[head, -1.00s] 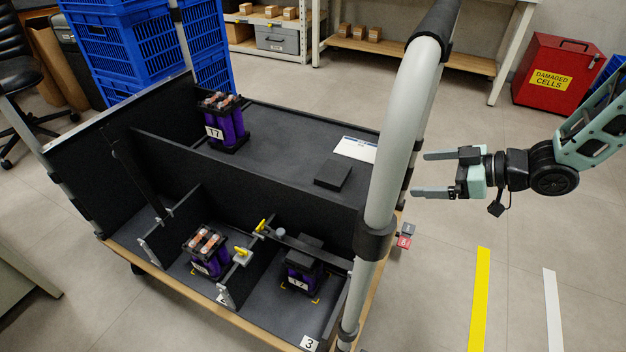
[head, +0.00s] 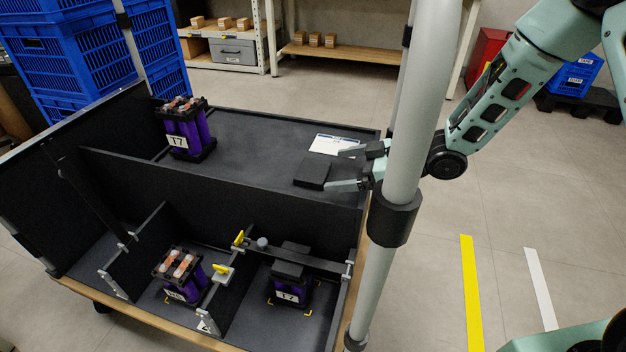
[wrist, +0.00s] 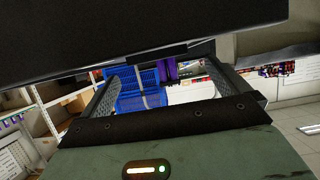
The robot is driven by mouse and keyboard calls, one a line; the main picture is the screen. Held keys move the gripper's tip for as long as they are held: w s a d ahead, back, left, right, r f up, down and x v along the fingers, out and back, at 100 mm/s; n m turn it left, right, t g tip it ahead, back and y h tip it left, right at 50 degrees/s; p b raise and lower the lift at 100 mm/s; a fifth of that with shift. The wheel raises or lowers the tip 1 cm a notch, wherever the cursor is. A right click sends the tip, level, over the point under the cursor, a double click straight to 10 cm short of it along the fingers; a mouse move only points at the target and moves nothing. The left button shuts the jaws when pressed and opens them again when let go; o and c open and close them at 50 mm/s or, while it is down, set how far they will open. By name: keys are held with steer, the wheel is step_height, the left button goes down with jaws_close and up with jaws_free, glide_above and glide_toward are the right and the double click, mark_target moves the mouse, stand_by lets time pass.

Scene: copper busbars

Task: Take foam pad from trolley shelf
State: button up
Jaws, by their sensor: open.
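The foam pad (head: 312,173) is a small dark block lying flat on the trolley's upper shelf (head: 240,140), near its right end. My gripper (head: 339,169) is open at the pad's right side, with one finger near its far right and the other near its front right. I cannot tell whether the fingers touch the pad. Part of the gripper is hidden behind the trolley's grey post. In the wrist view, my two fingers (wrist: 160,88) are spread apart, and a large dark surface fills the top of the picture.
A white card (head: 334,145) lies behind the pad. The grey upright post (head: 408,130) stands in front of my wrist. A purple cell module (head: 185,128) stands at the shelf's left. Two more modules (head: 181,274) (head: 291,275) sit in the lower bays. Blue crates (head: 75,55) stand behind.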

mark_target(316, 171)
steer(key=b+x, duration=0.3)
steer(key=x, duration=0.2)
steer(key=shift+w, duration=0.1)
steer(key=shift+w+a+f, duration=0.1)
steer(key=shift+w+a, duration=0.15)
steer(key=shift+a, duration=0.2)
steer(key=c, duration=1)
